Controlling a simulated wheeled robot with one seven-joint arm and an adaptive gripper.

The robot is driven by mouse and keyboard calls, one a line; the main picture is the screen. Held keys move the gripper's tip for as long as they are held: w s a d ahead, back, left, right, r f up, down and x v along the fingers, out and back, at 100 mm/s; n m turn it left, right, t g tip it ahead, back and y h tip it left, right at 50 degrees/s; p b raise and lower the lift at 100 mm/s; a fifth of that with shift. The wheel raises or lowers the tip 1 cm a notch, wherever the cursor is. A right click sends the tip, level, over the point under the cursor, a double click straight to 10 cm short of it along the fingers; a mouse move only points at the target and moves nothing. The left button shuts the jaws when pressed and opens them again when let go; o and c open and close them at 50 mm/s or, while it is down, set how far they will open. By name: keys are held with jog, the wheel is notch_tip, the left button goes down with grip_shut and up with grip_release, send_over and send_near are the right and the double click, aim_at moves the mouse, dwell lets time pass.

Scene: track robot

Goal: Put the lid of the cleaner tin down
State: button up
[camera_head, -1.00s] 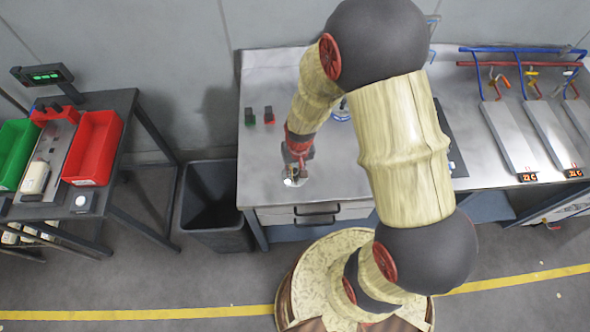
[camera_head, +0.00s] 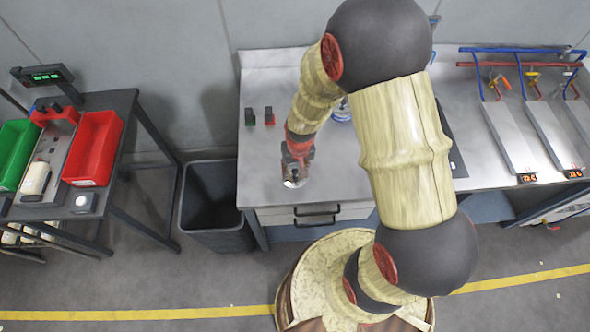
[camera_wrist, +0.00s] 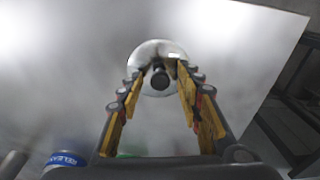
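The lid (camera_wrist: 146,52) is a round, shiny silver disc with a dark knob in its middle. It appears to lie flat on the steel bench near the front edge, and shows as a small pale spot in the head view (camera_head: 290,183). My gripper (camera_wrist: 160,75) points down at it, with fingers on both sides of the knob and a visible gap to each, so it looks open. In the head view my gripper (camera_head: 294,176) covers part of the lid. The cleaner tin, with a blue label (camera_wrist: 66,160), shows at the lower left of the wrist view and behind my arm (camera_head: 341,114).
The steel bench (camera_head: 262,150) is clear around the lid. A dark bin (camera_head: 212,205) stands left of the bench. Sloped metal plates (camera_head: 510,140) are at the right.

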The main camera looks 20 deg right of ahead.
notch_tip(320, 180, up, 11)
jog(key=s+p, duration=0.1)
jog(key=p, duration=0.1)
notch_tip(320, 180, up, 17)
jog(key=n+t, duration=0.1)
jog(key=t, duration=0.1)
send_over(297, 174)
jog(key=s, duration=0.3)
jog(key=s+r+n+t, duration=0.1)
jog(key=s+r+t, duration=0.1)
jog(key=s+r, duration=0.8)
jog(key=shift+a+r+t, duration=0.15)
jog(key=shift+r+t, duration=0.15)
jog(key=shift+r, duration=0.05)
jog(key=shift+f, duration=0.1)
notch_tip(297, 174, down, 7)
jog(key=b, duration=0.8)
jog(key=shift+f, duration=0.2)
